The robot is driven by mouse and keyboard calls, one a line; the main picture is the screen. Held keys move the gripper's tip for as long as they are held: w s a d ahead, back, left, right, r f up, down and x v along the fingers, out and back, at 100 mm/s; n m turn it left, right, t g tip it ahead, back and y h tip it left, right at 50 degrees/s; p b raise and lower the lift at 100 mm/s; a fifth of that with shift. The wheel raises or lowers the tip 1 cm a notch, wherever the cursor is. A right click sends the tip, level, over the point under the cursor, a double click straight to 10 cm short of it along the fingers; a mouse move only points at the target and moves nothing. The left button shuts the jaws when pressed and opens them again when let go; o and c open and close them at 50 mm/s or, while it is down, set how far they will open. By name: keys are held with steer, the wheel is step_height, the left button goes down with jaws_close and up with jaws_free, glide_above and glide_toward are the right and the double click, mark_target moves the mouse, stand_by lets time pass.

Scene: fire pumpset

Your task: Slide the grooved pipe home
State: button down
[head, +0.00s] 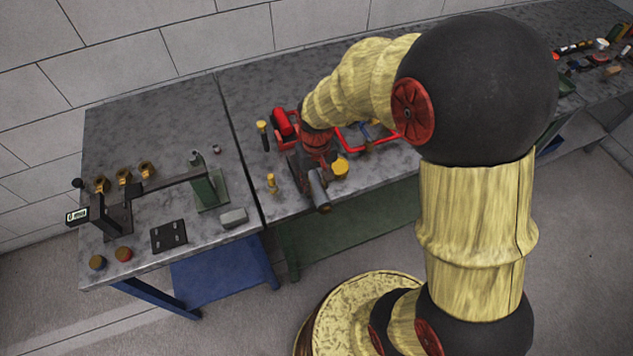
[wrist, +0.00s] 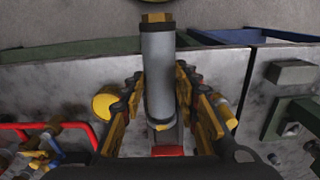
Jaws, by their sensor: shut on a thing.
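The grey pipe (wrist: 158,75) stands out between my gripper's yellow-and-black fingers in the wrist view. It has a brass hex piece (wrist: 157,18) at its far end and a pale yellow ring (wrist: 160,126) near its lower end. My gripper (wrist: 162,98) is shut on the pipe. In the head view the pipe (head: 319,190) shows below my gripper (head: 314,178), close to the front edge of the right-hand bench. A red part (wrist: 167,151) shows below the pipe's lower end. My gripper partly hides that end, so I cannot tell how it is seated.
A yellow-capped cylinder (head: 340,167) stands close right of my gripper, and a small brass fitting (head: 271,184) to its left. The left bench holds a green stand (head: 210,190) and grey block (head: 233,218).

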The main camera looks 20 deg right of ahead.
mark_target(312, 176)
steer(key=shift+f, duration=0.35)
steer(key=shift+s+f, duration=0.15)
stand_by(0.4)
steer(key=shift+w, duration=0.9)
steer(key=shift+w, duration=0.1)
steer(key=shift+w, duration=0.3)
steer(key=shift+w, duration=0.35)
steer(key=shift+w, duration=0.25)
steer(key=shift+w, duration=0.95)
